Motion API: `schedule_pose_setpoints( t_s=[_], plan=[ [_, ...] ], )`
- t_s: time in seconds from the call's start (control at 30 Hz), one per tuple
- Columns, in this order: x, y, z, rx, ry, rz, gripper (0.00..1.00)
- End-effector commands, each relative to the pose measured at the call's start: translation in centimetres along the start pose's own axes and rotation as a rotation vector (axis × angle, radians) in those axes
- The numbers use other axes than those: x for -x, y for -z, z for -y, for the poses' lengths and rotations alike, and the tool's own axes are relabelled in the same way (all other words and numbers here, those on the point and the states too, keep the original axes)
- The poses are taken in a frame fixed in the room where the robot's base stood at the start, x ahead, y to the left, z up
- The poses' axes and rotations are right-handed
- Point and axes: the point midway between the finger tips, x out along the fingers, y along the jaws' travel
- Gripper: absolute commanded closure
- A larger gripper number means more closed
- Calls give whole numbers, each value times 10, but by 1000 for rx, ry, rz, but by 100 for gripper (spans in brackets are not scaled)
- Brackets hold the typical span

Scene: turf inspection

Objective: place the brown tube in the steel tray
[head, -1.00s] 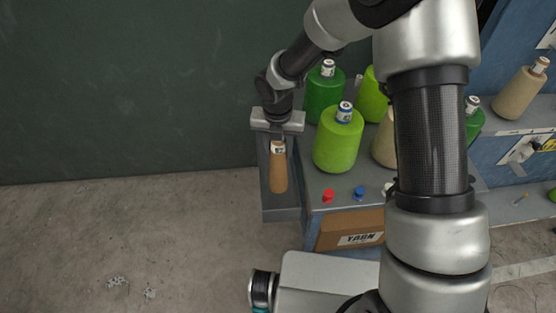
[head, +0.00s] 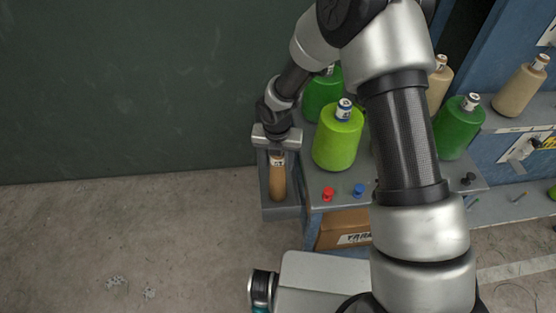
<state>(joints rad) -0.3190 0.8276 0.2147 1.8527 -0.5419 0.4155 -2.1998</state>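The brown tube (head: 278,183) hangs upright below my gripper (head: 278,153), with its pale labelled top between the fingers. My gripper looks shut on that top, though the fingertips are small in the picture. The steel tray (head: 281,214) is a narrow grey trough at the left end of the table. The tube is over or inside the tray, within its outline. I cannot tell whether its lower end touches the tray floor.
A lime yarn cone (head: 337,140) stands just right of the tray, with green cones behind and further right. A red knob (head: 327,194) and a blue knob (head: 358,190) are near the table's front edge. A cardboard box (head: 341,230) sits below. The floor at left is clear.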

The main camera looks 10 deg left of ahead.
Motion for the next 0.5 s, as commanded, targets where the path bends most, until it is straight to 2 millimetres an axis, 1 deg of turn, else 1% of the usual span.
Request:
schedule_pose_setpoints(
  t_s=[0.3,0.43,0.5],
  plan=[
    [1,0,0,0,0,0,45],
    [10,-1,0,0,-1,1,45],
    [21,-2,0,-1,-2,3,45]
  ],
)
